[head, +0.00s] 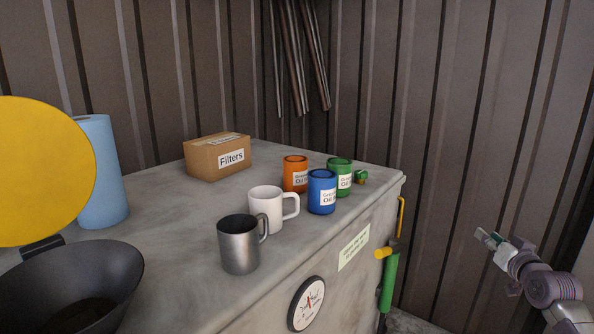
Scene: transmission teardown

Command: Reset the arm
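My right arm comes in at the lower right. Its gripper (488,237) is held in the air to the right of the bench, pointing left and away from me. It touches nothing that I can see. The fingertips are small and seen at an angle, so I cannot tell whether they are apart or closed. My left arm and gripper are out of view.
The grey bench (175,275) carries a metal mug (238,247), a white mug (265,209), orange (294,174), blue (321,192) and green (342,177) cans, a Filters box (217,158), a blue roll (102,175) and a dark bowl (70,290). A green-handled tool (388,280) hangs on its side.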

